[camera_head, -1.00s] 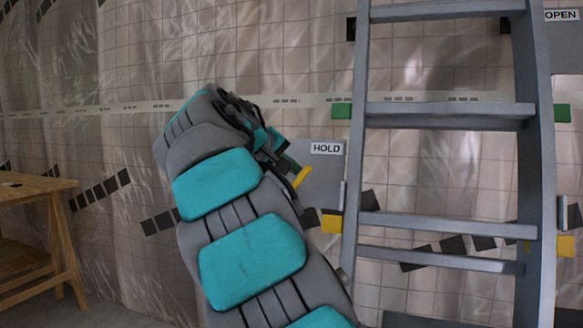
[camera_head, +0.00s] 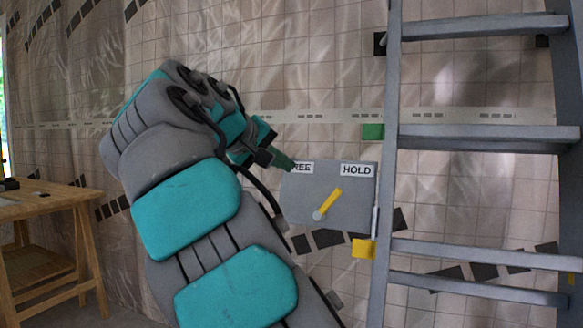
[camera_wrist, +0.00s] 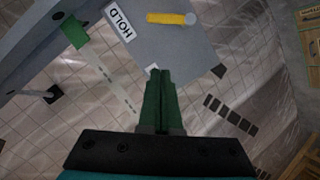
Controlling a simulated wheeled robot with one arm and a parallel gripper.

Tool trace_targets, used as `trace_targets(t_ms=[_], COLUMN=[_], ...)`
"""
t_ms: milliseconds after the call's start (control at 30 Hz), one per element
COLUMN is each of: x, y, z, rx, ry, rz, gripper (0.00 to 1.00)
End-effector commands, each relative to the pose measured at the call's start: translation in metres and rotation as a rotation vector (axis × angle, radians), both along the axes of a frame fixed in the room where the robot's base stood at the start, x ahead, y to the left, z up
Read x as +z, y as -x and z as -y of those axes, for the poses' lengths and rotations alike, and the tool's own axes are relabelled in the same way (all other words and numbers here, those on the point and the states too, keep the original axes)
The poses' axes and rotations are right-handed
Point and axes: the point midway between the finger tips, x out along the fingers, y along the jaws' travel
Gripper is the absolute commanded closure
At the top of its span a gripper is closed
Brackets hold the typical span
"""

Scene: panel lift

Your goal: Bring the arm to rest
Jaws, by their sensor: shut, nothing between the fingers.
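My arm reaches up from the bottom of the head view and bends over to the right. My gripper (camera_head: 284,163) is at its end, near the upper left corner of a grey panel (camera_head: 299,205). In the wrist view my gripper (camera_wrist: 160,72) shows as two green fingers pressed together, with nothing between them. The fingertips lie over the edge of the panel (camera_wrist: 189,48) in that view; I cannot tell whether they touch it. A yellow lever (camera_head: 330,201) on the panel tilts up and right towards the HOLD label (camera_head: 357,170). The FREE label is partly hidden by my gripper.
A grey ladder-like frame (camera_head: 391,150) stands just right of the panel, with green and yellow blocks on its side. A wooden table (camera_head: 60,200) with a dark item stands at the far left. A tiled, curtain-like wall is behind.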

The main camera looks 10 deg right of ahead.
Motion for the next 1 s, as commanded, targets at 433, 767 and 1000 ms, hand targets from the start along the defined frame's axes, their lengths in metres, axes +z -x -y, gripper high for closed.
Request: trace_targets(t_ms=[433,767,1000], x=[-0.003,-0.058,-0.129], y=[0.002,0.037,0.084], z=[0.003,0.069,0.111], rx=[-0.008,-0.107,-0.168], ry=[-0.004,-0.110,-0.249], rz=[-0.010,-0.150,-0.279], gripper=[1.00,1.00,1.00])
